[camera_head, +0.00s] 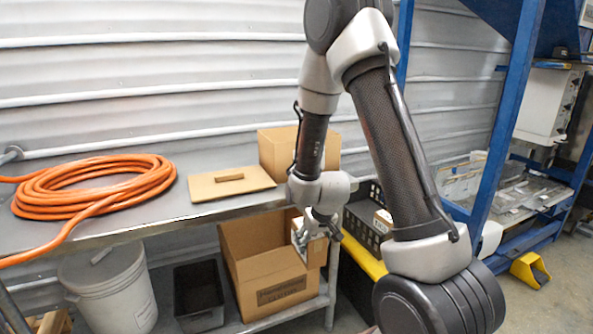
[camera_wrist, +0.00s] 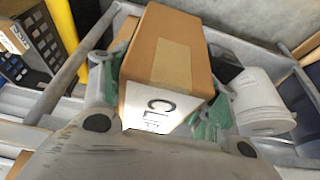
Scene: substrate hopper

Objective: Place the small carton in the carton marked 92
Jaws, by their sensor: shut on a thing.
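My gripper (camera_head: 325,222) is shut on a small brown carton (camera_head: 312,250), below the front edge of the metal table. In the wrist view the small carton (camera_wrist: 168,62) sits between the green finger pads, its white label towards my palm. A large open brown carton (camera_head: 240,262) stands on the lower shelf behind and beside the held one; its front print is too small to read. Another carton (camera_head: 335,150) stands on the table, partly behind my arm. A labelled carton (camera_head: 382,221) shows by the black crate. I cannot make out the number 92 on any.
An orange hose coil (camera_head: 90,188) and a flat cardboard piece (camera_head: 230,184) lie on the table (camera_head: 160,222). A white bucket (camera_head: 112,290) and a black bin (camera_head: 198,292) are below. A black crate (camera_head: 358,228) and yellow edge (camera_head: 362,258) are at right, near blue posts (camera_head: 505,110).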

